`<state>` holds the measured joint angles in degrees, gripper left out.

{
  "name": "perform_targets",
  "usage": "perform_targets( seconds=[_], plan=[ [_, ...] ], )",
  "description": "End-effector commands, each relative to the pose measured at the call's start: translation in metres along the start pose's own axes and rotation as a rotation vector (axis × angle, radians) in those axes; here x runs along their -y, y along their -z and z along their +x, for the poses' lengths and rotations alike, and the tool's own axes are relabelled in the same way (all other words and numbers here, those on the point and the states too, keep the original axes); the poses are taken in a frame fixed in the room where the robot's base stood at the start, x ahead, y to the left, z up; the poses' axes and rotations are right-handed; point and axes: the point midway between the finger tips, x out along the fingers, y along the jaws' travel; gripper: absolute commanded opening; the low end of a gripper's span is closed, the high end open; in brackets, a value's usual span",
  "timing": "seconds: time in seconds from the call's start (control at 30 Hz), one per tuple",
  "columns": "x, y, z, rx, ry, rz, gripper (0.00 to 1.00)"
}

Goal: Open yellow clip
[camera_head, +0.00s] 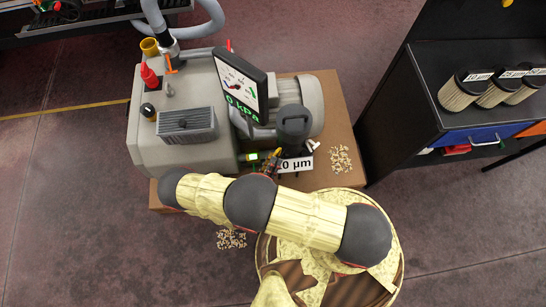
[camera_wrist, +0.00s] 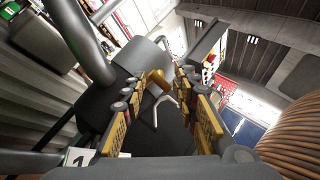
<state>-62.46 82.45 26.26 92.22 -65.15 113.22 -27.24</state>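In the wrist view, a small yellow piece with a bent metal wire below it, which looks like the yellow clip (camera_wrist: 157,76), sits against a dark round housing. My gripper (camera_wrist: 157,92) has its two fingers with yellow pads spread, one on each side of the clip. No contact is visible, and the gap between the fingers is empty apart from the clip behind it. In the head view, my gripper (camera_head: 270,160) is beside the dark canister (camera_head: 293,127), left of its "0 µm" label. The clip cannot be made out there; my gripper and arm crowd that spot.
The grey vacuum machine (camera_head: 185,90) with a screen (camera_head: 241,85) stands on a wooden base (camera_head: 335,120). Small pellets (camera_head: 341,158) lie on the base and floor. A black cabinet (camera_head: 405,110) at right carries several filters (camera_head: 460,92). Hoses pass close by in the wrist view.

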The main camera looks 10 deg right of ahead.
Motion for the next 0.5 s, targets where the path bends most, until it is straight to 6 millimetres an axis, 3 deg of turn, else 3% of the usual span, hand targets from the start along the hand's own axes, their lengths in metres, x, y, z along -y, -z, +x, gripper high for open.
perform_targets(
  seconds=[0.3, 0.5],
  plan=[
    [-0.001, -0.001, -0.061, 0.004, -0.003, 0.005, 0.3],
    [-0.001, -0.001, -0.091, 0.003, -0.002, 0.004, 0.3]
  ],
)
